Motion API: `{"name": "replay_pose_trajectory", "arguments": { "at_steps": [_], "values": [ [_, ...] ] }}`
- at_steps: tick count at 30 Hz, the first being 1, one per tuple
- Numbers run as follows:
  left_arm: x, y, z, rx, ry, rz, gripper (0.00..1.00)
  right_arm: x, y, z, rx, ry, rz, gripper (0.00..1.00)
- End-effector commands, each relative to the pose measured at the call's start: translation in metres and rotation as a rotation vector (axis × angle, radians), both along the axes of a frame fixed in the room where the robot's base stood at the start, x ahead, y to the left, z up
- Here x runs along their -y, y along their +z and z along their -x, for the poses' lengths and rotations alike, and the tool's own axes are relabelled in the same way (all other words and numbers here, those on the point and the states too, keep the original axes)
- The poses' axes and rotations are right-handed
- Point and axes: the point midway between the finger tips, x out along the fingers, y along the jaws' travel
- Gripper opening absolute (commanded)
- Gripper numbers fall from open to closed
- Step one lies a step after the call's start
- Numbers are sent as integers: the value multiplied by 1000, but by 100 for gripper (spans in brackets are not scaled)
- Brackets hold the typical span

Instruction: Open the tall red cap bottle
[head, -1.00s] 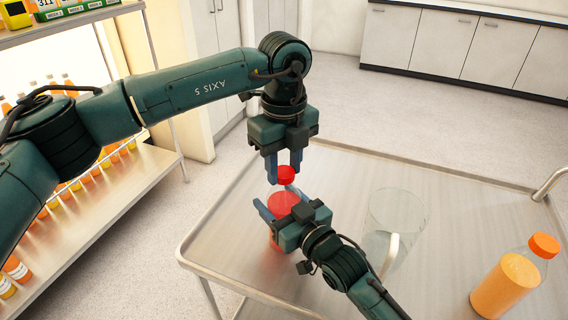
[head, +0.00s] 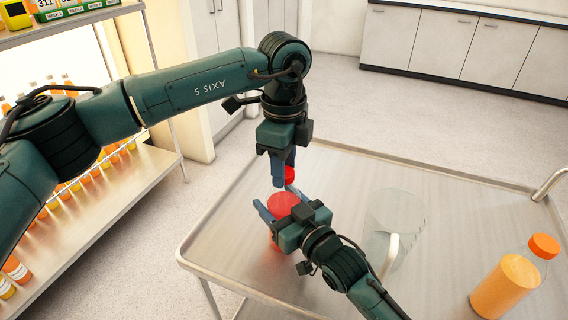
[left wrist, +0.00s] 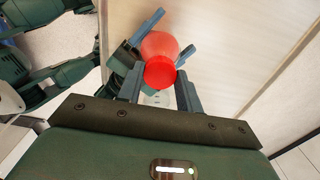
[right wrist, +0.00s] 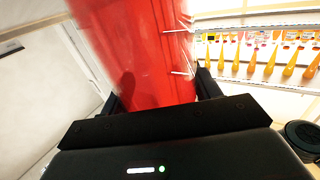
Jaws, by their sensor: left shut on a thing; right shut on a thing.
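The tall bottle (head: 280,240) with red contents stands upright at the near left of the metal cart, and its red side fills much of the right wrist view (right wrist: 135,50). My right gripper (head: 268,217) is shut around its body from the right. My left gripper (head: 285,178) points down from above and is shut on the red cap (head: 289,175). In the left wrist view the cap (left wrist: 159,73) sits between the fingertips, with the red bottle (left wrist: 160,45) behind it. The fingers hide the neck, so I cannot tell whether cap and neck still touch.
A clear empty container (head: 395,215) stands on the cart (head: 460,215) right of my right gripper. An orange-capped bottle of orange juice (head: 508,285) stands at the right. A shelf (head: 110,195) with several juice bottles is at the left. The cart's back is clear.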

Motion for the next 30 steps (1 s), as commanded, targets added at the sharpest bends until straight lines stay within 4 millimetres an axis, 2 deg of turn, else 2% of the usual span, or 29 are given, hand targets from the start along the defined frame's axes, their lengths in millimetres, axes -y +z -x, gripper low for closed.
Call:
{"name": "replay_pose_trajectory", "arguments": {
  "at_steps": [19, 30],
  "values": [
    [0, 21, 0, 1, -1, 0, 8, 0, -1, 0, -2, 0, 1, 0],
    [0, 23, 0, 1, -1, 0, 8, 0, -1, 0, -2, 0, 1, 0]
  ]
}}
